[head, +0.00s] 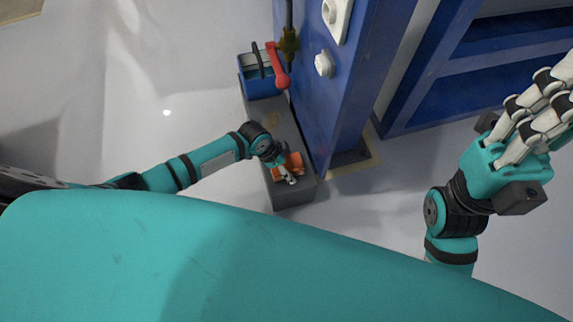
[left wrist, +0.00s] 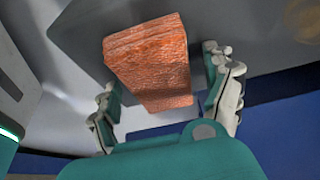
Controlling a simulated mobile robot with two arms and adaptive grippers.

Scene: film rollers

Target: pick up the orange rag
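The orange rag (head: 288,166) is a folded, block-like bundle on the grey ledge (head: 288,197) at the foot of the blue machine. My left gripper (head: 285,172) is right over the rag in the head view and partly covers it. In the left wrist view, the rag (left wrist: 150,62) lies between the spread fingers of my left gripper (left wrist: 160,82), which is open. The fingers flank the rag closely; whether they touch it I cannot tell. My right gripper (head: 553,105) is raised at the right, empty, with its fingers extended and spread.
A blue bin (head: 262,86) with tools stands at the ledge's far end. The blue machine wall (head: 322,100) rises just right of the ledge. The floor (head: 130,75) to the left is clear.

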